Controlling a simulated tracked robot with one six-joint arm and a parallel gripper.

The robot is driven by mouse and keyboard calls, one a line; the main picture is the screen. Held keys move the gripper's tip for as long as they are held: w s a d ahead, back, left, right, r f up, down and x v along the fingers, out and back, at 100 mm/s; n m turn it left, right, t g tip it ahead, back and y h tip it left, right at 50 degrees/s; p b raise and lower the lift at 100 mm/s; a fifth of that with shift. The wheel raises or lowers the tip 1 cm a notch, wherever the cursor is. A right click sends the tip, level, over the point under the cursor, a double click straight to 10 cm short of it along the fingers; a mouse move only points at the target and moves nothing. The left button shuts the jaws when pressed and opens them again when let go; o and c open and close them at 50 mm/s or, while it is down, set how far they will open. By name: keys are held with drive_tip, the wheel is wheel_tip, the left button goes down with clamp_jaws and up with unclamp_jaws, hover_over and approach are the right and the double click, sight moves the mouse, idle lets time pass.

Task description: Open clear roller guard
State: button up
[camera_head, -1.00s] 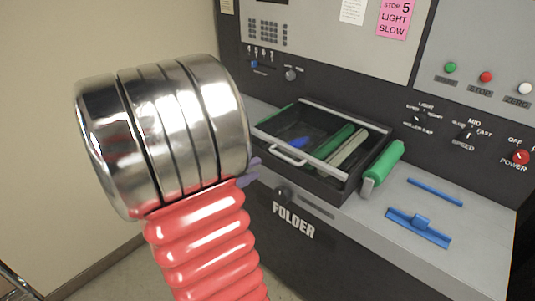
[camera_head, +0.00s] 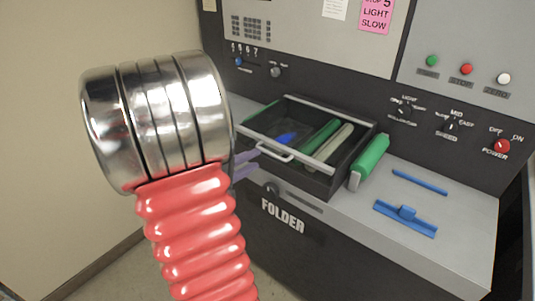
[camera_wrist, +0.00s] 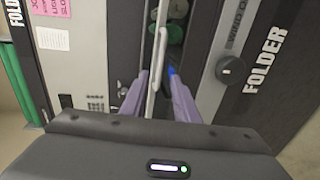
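The roller guard is the clear lid with a dark rim (camera_head: 337,115) over the open-topped black roller box on the machine; it looks down. Its white bar handle (camera_head: 272,155) is on the front edge. Green and pale rollers (camera_head: 321,137) show inside. My gripper (camera_head: 246,164) has lilac fingers just left of the handle, partly hidden behind my arm. In the wrist view, my gripper (camera_wrist: 158,84) is open, with the white handle (camera_wrist: 156,75) running between the parted fingers. I cannot tell whether either finger touches it.
A green roller (camera_head: 370,160) lies right of the box. A blue strip (camera_head: 420,182) and a blue squeegee-like tool (camera_head: 405,217) lie on the grey ledge. The control panel with buttons and knobs (camera_head: 502,146) rises behind. The FOLDER front (camera_head: 283,218) drops below.

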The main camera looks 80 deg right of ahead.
sight(268, 153)
drive_tip(key=x, duration=0.8)
drive_tip(key=shift+s+d, duration=0.1)
